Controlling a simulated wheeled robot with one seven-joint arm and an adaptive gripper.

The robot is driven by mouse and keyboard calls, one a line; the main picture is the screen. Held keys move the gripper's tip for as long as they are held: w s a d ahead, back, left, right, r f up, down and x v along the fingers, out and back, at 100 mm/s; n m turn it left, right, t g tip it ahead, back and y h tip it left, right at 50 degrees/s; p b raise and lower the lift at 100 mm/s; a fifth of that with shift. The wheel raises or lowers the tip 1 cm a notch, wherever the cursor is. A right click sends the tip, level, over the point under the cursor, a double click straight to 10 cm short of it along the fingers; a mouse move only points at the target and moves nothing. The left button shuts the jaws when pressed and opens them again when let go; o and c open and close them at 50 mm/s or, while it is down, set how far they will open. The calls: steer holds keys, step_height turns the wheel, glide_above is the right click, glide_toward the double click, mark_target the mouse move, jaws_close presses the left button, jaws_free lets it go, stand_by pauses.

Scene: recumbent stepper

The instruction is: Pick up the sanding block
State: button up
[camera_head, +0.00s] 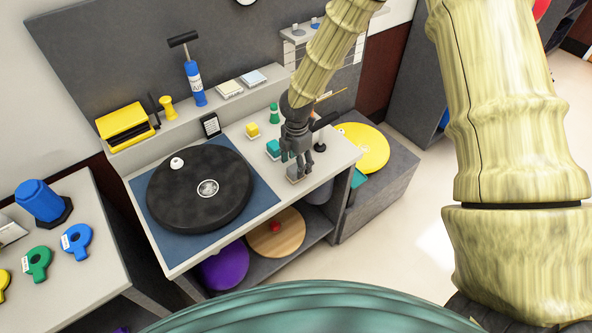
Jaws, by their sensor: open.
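My gripper (299,171) points down over the right end of the white bench top, with its fingers apart. A small flat grey-tan block (295,180), which looks like the sanding block, lies on the bench directly under the fingertips. The fingers hide part of it, and I cannot tell whether they touch it. A teal block (273,149) stands just behind and left of my gripper. A yellow block (252,131) stands farther back.
A black round disc (200,205) on a blue mat (262,202) fills the bench's left side. A green piece (274,113) stands behind. A dark upright piece (320,142) is close right of my gripper. A yellow disc (365,148) lies on the grey box at right.

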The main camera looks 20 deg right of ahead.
steer(key=shift+f+p, duration=0.35)
steer(key=shift+f, duration=1.1)
steer(key=c, duration=1.1)
